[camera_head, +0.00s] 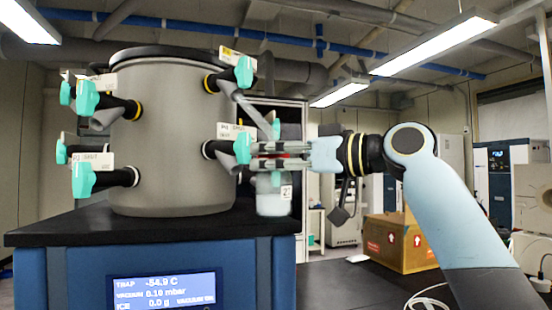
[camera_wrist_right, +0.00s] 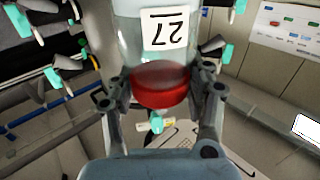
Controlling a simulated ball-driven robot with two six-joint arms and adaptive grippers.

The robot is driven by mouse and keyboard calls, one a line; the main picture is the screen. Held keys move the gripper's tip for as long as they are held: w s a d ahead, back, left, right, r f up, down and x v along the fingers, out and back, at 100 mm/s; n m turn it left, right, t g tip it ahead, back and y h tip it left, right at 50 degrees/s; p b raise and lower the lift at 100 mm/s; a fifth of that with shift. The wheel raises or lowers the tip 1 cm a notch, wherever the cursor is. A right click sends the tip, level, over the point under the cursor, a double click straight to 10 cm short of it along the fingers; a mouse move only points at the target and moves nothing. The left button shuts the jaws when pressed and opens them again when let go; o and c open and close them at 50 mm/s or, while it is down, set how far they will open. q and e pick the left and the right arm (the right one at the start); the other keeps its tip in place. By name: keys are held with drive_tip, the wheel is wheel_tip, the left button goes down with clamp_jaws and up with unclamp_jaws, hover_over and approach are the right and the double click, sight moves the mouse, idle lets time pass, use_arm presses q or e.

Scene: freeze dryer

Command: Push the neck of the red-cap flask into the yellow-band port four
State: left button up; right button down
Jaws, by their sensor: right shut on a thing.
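My right gripper (camera_head: 262,156) is shut on the flask at its red cap, to the right of the metal drum (camera_head: 172,140). The red cap (camera_wrist_right: 160,86) lies between the fingers in the right wrist view. The clear flask body (camera_head: 274,197) hangs below the fingers in the head view, with a white label. The fingertips overlap the teal valve (camera_head: 242,148) of the lower right port in the head view. I cannot tell whether the flask touches that port. Yellow bands show on the upper right port (camera_head: 210,83) and the upper left port (camera_head: 137,109). My left gripper is out of view.
The drum stands on a black top (camera_head: 150,228) over a blue cabinet with a lit display (camera_head: 165,290). Several teal valves and white tags stick out around the drum. A cardboard box (camera_head: 400,242) stands at the right behind my arm.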

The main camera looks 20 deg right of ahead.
drive_tip(key=shift+w+a+r, duration=0.2)
drive_tip(key=shift+w+r, duration=0.05)
drive_tip(key=shift+r, duration=0.3)
idle(0.4)
drive_tip(key=c, duration=1)
unclamp_jaws()
drive_tip(key=shift+p, duration=0.3)
drive_tip(key=o, duration=0.5)
drive_tip(key=shift+w+a+f, duration=0.1)
drive_tip(key=shift+w+a, duration=0.05)
drive_tip(key=shift+a, duration=0.1)
drive_tip(key=shift+o, duration=0.2)
drive_tip(key=shift+d, duration=0.1)
drive_tip(key=shift+d, duration=0.1)
drive_tip(key=shift+s+d+f, duration=0.1)
drive_tip(key=shift+s+d, duration=0.05)
drive_tip(key=shift+s, duration=0.1)
drive_tip(key=v, duration=1.1)
drive_tip(key=shift+s+d, duration=0.15)
